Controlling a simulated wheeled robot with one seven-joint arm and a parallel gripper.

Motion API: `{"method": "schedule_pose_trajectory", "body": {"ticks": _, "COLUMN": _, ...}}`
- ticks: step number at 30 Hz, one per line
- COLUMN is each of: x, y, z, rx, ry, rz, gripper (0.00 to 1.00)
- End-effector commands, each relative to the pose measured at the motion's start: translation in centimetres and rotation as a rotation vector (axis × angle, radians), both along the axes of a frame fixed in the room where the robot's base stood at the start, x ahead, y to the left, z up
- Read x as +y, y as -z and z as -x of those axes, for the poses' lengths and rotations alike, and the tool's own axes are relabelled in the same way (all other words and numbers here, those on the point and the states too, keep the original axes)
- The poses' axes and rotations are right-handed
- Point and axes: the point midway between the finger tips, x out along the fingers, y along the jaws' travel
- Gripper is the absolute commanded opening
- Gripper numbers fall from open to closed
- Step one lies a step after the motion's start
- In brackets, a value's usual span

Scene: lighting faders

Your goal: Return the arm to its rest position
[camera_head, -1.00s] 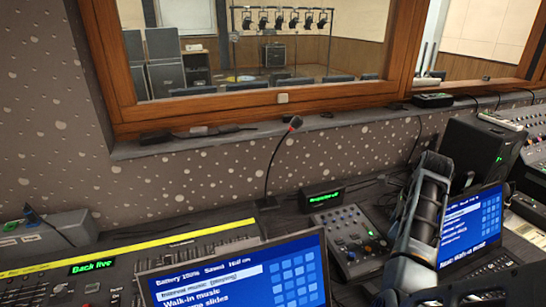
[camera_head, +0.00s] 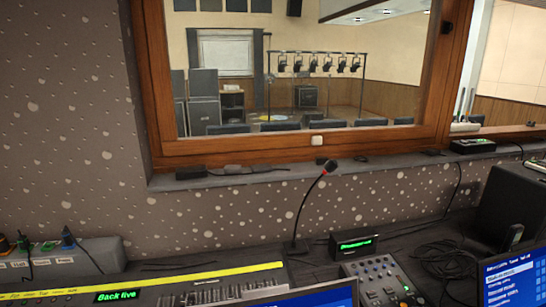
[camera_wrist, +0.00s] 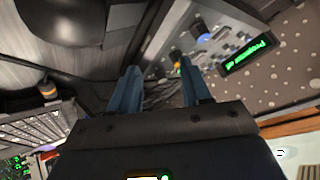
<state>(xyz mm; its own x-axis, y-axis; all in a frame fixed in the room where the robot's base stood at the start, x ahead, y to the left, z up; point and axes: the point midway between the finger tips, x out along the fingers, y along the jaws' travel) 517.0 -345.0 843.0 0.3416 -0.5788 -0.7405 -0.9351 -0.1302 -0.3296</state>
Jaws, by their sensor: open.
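My gripper (camera_wrist: 157,88) shows in the wrist view, its two blue fingers apart with nothing held between them. Beyond the fingers are dark cables and a box with a green lit display (camera_wrist: 248,54). My arm is out of the head view. In the head view the small mixer (camera_head: 382,282) with knobs sits on the desk beside a small green display box (camera_head: 356,244). The lighting console (camera_head: 215,291) with the "Back live" display lies at the lower left.
A gooseneck microphone (camera_head: 308,208) rises from the desk. Laptop screens stand at the lower middle (camera_head: 312,298) and lower right (camera_head: 520,283). A dark speaker (camera_head: 510,210) is at the right. A wooden-framed window (camera_head: 300,150) overlooks a stage room. A grey socket box (camera_head: 62,262) is at the left.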

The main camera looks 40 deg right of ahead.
Motion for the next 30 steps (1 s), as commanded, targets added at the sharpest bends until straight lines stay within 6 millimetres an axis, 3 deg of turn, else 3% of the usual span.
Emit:
{"method": "schedule_pose_trajectory", "body": {"ticks": 5, "x": 6.8, "y": -0.6, "z": 0.1, "rx": 0.029, "ry": -0.338, "rz": 0.155, "gripper": 0.48}}
{"method": "schedule_pose_trajectory", "body": {"ticks": 11, "x": 15.2, "y": -2.7, "z": 1.1, "rx": 0.005, "ry": -0.683, "rz": 0.314, "gripper": 0.48}}
{"method": "schedule_pose_trajectory", "body": {"ticks": 17, "x": 23.6, "y": -6.5, "z": 3.6, "rx": -0.071, "ry": -0.970, "rz": 0.458, "gripper": 0.48}}
{"method": "schedule_pose_trajectory", "body": {"ticks": 21, "x": 28.7, "y": -10.3, "z": 5.9, "rx": -0.146, "ry": -1.122, "rz": 0.553, "gripper": 0.48}}
{"method": "schedule_pose_trajectory", "body": {"ticks": 24, "x": 31.4, "y": -13.0, "z": 7.4, "rx": -0.199, "ry": -1.194, "rz": 0.611, "gripper": 0.48}}
{"method": "schedule_pose_trajectory", "body": {"ticks": 30, "x": 34.1, "y": -16.6, "z": 9.2, "rx": -0.264, "ry": -1.257, "rz": 0.688, "gripper": 0.48}}
